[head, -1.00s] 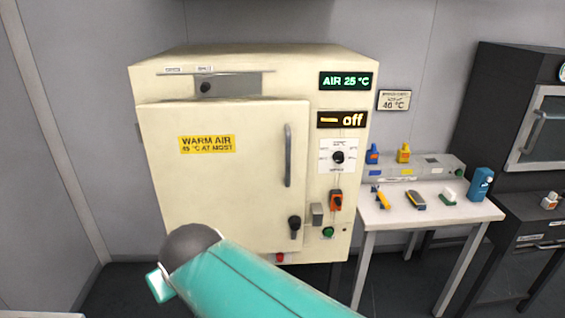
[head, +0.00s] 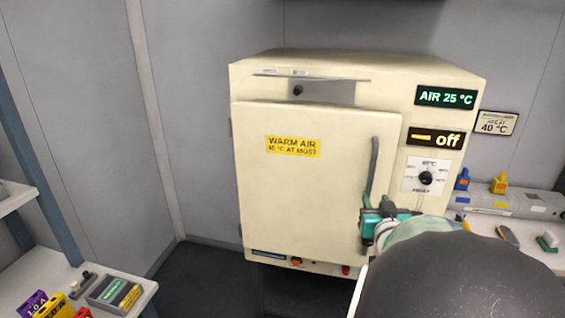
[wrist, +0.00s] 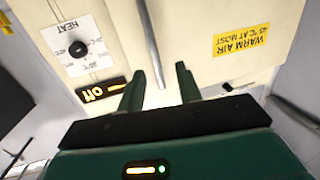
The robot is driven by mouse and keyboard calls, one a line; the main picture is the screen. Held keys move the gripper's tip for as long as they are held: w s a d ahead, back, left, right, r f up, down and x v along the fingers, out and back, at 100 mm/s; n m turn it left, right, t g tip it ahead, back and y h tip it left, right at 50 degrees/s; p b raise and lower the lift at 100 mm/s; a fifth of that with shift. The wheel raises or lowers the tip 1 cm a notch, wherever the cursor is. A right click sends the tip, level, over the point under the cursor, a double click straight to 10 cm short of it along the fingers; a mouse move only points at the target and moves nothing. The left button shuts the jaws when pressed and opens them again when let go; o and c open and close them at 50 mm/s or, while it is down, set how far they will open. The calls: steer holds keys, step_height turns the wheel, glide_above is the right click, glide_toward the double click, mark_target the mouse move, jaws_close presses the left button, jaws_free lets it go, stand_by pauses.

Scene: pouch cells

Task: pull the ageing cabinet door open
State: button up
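The ageing cabinet (head: 450,75) is cream, with a door (head: 300,200) that looks shut. A yellow warm-air label (head: 292,146) is on the door. The long grey upright handle (head: 372,165) is near the door's right edge. My gripper (head: 378,222) is at the handle's lower end and covers part of it. In the wrist view my gripper (wrist: 159,70) has its two fingers apart, with the handle (wrist: 150,35) showing between the tips. Whether the fingers touch it I cannot tell.
The display (head: 446,97) reads AIR 25 °C and the lower display (head: 436,138) reads off. A side table (head: 480,240) with small items stands right. A shelf (head: 140,295) with coloured packs is at lower left. The floor (head: 205,280) left of the cabinet is clear.

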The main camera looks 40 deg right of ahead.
mark_target(372, 176)
steer(key=shift+t, duration=0.3)
steer(key=x, duration=0.4)
steer(key=d+x, duration=0.1)
steer(key=x, duration=0.3)
steer(key=s+x, duration=0.1)
steer(key=x, duration=0.4)
steer(key=shift+d+r, duration=0.15)
steer(key=shift+d, duration=0.1)
jaws_close()
